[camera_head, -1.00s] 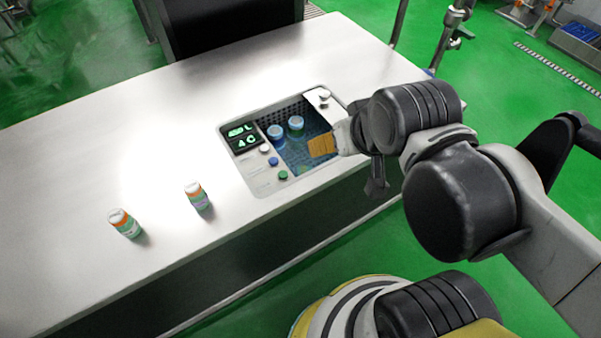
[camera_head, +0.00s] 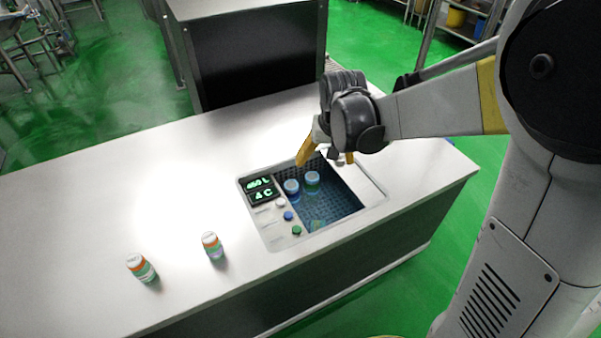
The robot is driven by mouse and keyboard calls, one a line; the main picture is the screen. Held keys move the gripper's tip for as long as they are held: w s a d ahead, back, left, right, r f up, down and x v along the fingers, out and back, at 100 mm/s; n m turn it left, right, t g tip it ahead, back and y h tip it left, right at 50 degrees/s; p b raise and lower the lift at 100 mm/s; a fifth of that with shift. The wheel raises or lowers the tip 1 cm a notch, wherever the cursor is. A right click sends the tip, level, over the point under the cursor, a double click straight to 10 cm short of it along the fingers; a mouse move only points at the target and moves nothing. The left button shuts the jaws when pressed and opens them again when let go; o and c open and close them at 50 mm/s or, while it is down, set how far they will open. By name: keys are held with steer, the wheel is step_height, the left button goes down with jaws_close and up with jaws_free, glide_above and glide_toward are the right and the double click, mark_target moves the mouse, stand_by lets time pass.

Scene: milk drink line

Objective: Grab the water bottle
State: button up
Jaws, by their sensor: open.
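Two blue-topped bottles stand in the sunken basin (camera_head: 340,203) of the counter, a left one (camera_head: 291,187) and a right one (camera_head: 312,181). Two small bottles with white caps and orange and green labels stand upright on the counter, one at the far left (camera_head: 141,268) and one nearer the basin (camera_head: 212,245). I cannot tell by label which is the water bottle. My gripper (camera_head: 318,158) is open and empty above the basin's back edge, just behind the blue-topped bottles and apart from them. Its yellow finger shows; the other is partly hidden.
A display panel (camera_head: 262,189) with buttons borders the basin's left side. A dark machine (camera_head: 255,60) stands behind the counter.

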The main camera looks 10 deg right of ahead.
steer(key=g+p, duration=0.2)
glide_above(314, 223)
step_height(314, 223, down, 14)
steer(key=shift+m+g, duration=0.6)
step_height(314, 223, down, 22)
steer(key=b, duration=0.3)
steer(key=shift+r, duration=0.1)
step_height(314, 223, down, 6)
steer(key=b, duration=0.2)
steer(key=shift+r+b, duration=0.15)
steer(key=shift+b, duration=0.2)
steer(key=shift+r, duration=0.1)
steer(key=c, duration=1.1)
steer(key=shift+c, duration=0.2)
